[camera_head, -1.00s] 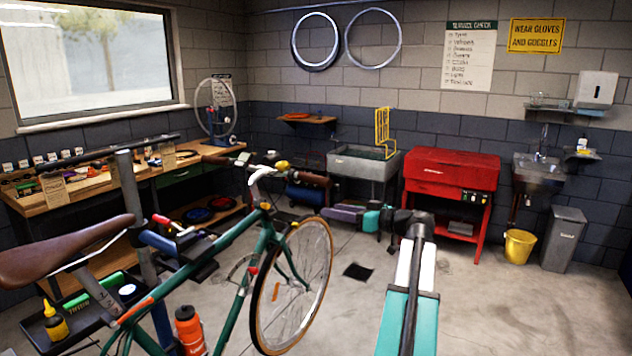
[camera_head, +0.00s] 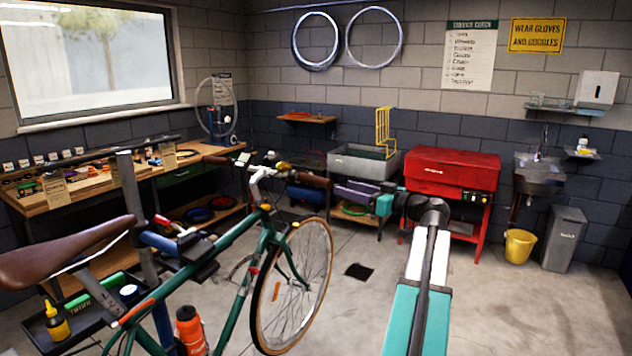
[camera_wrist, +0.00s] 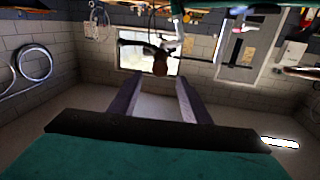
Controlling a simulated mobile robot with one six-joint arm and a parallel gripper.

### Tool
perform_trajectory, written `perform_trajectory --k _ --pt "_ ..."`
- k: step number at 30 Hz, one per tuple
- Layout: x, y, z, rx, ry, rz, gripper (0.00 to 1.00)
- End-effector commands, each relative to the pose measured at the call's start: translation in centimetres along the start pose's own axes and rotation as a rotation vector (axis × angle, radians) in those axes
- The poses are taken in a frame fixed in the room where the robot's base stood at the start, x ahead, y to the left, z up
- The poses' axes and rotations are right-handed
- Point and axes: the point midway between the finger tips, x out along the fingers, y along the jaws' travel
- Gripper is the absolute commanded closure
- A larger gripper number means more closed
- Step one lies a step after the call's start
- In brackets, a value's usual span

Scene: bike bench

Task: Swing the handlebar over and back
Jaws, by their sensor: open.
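The green bicycle's handlebar (camera_head: 262,171) has a white stem and brown grips. The nearer brown grip (camera_head: 313,180) points right, toward my gripper (camera_head: 337,189). My gripper is open, its purple-grey fingers level with that grip and just right of its end. In the head view I cannot tell whether they touch it. In the wrist view, my gripper (camera_wrist: 158,84) has its two fingers apart with nothing between them. A rounded brown shape (camera_wrist: 160,63) shows just beyond the fingertips, perhaps the grip end. The front wheel (camera_head: 292,285) stands below the handlebar.
A workbench (camera_head: 95,190) with tools runs along the left wall. A grey parts washer (camera_head: 362,163) and a red cabinet (camera_head: 452,172) stand behind my arm. A yellow bucket (camera_head: 519,245) and a grey bin (camera_head: 564,240) are at right.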

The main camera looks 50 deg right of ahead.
Motion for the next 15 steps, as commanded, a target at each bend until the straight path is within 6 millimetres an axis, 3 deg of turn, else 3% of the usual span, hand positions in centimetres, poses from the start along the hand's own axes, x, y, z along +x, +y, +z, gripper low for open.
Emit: perform_trajectory --k 15 --pt "7.3 0.0 -0.2 0.001 -0.001 -0.002 0.57"
